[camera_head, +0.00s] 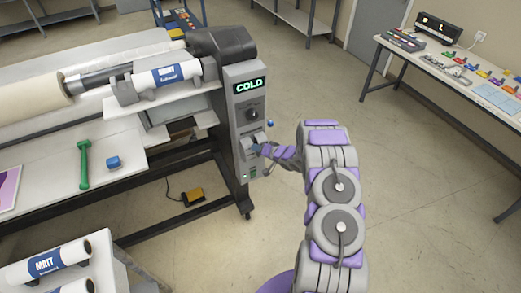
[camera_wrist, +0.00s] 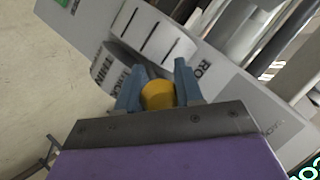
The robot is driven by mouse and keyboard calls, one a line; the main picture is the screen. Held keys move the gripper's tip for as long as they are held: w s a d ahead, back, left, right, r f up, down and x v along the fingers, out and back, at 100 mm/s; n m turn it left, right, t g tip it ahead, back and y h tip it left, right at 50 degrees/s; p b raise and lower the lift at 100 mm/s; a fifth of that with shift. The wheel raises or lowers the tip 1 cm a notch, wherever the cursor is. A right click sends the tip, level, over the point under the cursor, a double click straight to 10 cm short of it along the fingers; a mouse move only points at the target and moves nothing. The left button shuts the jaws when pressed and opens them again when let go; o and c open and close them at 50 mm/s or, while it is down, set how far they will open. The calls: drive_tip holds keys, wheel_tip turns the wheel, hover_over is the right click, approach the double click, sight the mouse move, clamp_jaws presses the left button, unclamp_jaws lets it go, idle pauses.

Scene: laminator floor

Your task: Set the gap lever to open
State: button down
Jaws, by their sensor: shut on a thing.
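The laminator's control panel (camera_head: 243,110) has a lit COLD display and a dark round knob. My gripper (camera_head: 261,150) is at the lower part of this panel, and its fingers are small there. In the wrist view my gripper (camera_wrist: 158,84) has its two blue fingers on either side of a yellow knob (camera_wrist: 158,96), shut on it. The knob appears to be the end of the gap lever; its shaft is hidden. A curved white scale (camera_wrist: 115,72) with THIN and THICK lettering lies just beyond the fingers. The lever's exact setting cannot be read.
A green-handled tool (camera_head: 84,163) and a blue block (camera_head: 113,162) lie on the laminator's bed. A yellow foot pedal (camera_head: 192,196) is on the floor. A table (camera_head: 440,75) with small items stands at the right. The floor between is clear.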

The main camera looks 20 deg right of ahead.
drive_tip(key=shift+w+r, duration=0.4)
drive_tip(key=shift+r, duration=0.15)
drive_tip(key=shift+w+r, duration=0.1)
drive_tip(key=shift+r, duration=0.05)
drive_tip(key=c, duration=1.1)
unclamp_jaws()
drive_tip(key=o, duration=0.3)
drive_tip(key=shift+f, duration=0.2)
drive_tip(key=shift+o, duration=0.2)
drive_tip(key=shift+s+d+r, duration=0.15)
drive_tip(key=shift+s+d, duration=0.1)
drive_tip(key=shift+s, duration=0.3)
drive_tip(key=v, duration=1.6)
drive_tip(key=shift+d+r, duration=0.1)
drive_tip(key=shift+d, duration=0.05)
